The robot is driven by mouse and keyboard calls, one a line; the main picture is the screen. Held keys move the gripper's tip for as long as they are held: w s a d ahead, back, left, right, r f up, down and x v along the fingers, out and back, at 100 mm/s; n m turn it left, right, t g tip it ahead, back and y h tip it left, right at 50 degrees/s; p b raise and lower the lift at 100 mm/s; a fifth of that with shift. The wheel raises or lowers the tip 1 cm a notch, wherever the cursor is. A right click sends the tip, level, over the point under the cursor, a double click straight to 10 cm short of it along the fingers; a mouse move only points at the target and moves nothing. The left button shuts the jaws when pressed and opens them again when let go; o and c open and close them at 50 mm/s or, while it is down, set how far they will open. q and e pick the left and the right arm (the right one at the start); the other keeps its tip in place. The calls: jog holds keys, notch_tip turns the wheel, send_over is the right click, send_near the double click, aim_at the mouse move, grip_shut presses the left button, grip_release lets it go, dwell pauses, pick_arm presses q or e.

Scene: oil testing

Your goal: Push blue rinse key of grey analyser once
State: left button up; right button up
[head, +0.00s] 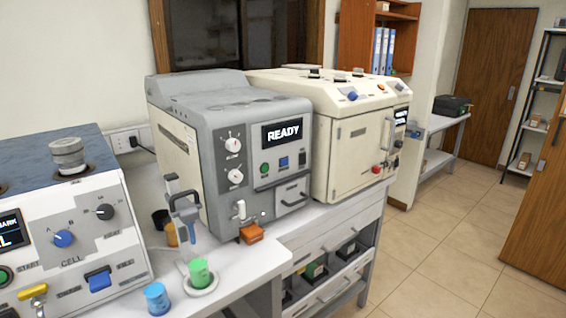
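The grey analyser (215,118) stands on the bench in the middle of the head view, its front turned to the right. Its black display (282,133) reads READY. Below the display, a small square blue key (284,163) sits between a round green button (265,169) and a dark switch (302,158). Nothing covers the blue key. Neither of my grippers shows in this view.
A cream machine (330,150) stands close on the analyser's right. A white tester (95,235) with another blue rocker is at the left. A grey stand (184,206), a green cup (199,272) and a blue cup (157,298) are in front. The tiled floor (440,220) is clear at right.

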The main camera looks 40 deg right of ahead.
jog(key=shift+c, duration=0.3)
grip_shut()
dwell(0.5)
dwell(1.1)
